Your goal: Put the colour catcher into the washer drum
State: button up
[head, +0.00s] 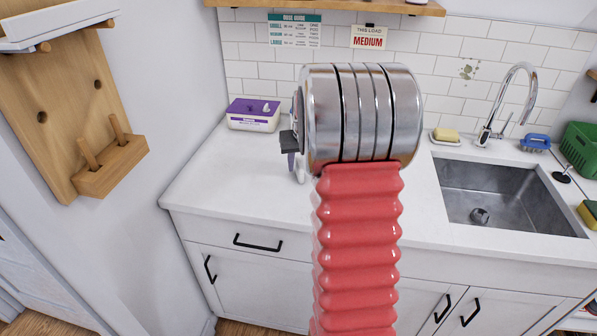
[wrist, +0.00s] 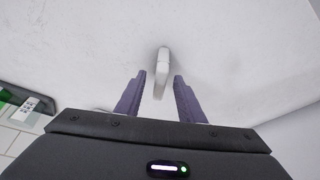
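My gripper (wrist: 159,76) shows in the wrist view as two purple fingers, spread apart. A slim white object (wrist: 163,56) is between and just beyond the fingertips, with a gap on each side. I cannot tell whether it is the colour catcher. In the head view my red arm and metal joint hide much of the gripper; a pale piece shows beside the joint, low over the counter. A white box with a purple top (head: 253,115) stands on the counter at the back left; its label is too small to read.
The white counter (head: 205,175) is clear at the left. A wooden rack (head: 110,168) hangs on the left wall.

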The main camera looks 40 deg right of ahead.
jog(key=shift+x, duration=1.2)
jog(key=shift+c, duration=0.5)
grip_shut()
